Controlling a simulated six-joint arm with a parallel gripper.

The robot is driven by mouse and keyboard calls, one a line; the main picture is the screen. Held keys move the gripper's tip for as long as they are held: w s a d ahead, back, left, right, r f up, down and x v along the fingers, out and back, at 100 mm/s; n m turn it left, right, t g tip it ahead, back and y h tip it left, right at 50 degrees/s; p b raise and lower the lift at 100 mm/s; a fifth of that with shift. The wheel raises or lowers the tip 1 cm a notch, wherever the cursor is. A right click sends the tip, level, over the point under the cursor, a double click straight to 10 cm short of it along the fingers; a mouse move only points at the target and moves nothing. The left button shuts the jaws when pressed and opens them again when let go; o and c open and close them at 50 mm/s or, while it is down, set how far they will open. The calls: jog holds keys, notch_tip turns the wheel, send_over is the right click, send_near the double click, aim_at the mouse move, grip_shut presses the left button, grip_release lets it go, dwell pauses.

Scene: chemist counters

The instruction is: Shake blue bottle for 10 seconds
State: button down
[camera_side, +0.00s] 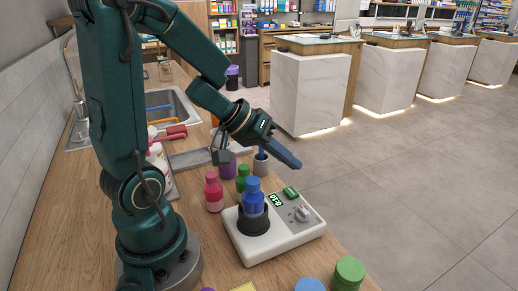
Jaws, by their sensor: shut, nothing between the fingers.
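The blue bottle (254,196) stands upright in the black round holder (252,222) on top of a white shaker device (283,240). The holder hides the bottle's lower part. The device has a lit green display (275,200), a green button (291,192) and a grey knob (301,213). My gripper (290,157) is shut and empty, above and behind the device, with its fingers pointing down to the right. It is apart from the bottle and the device.
A red bottle (213,192), a green bottle (243,178) and a purple bottle (228,169) stand behind and left of the device. A green cap (348,272) and a blue cap (309,284) show at the front. A sink (170,104) lies behind. Open floor is right of the counter.

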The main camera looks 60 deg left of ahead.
aim_at(291, 193)
jog(key=shift+f, duration=2.2)
jog(key=shift+f, duration=0.1)
dwell(0.4)
jog(key=shift+f, duration=0.35)
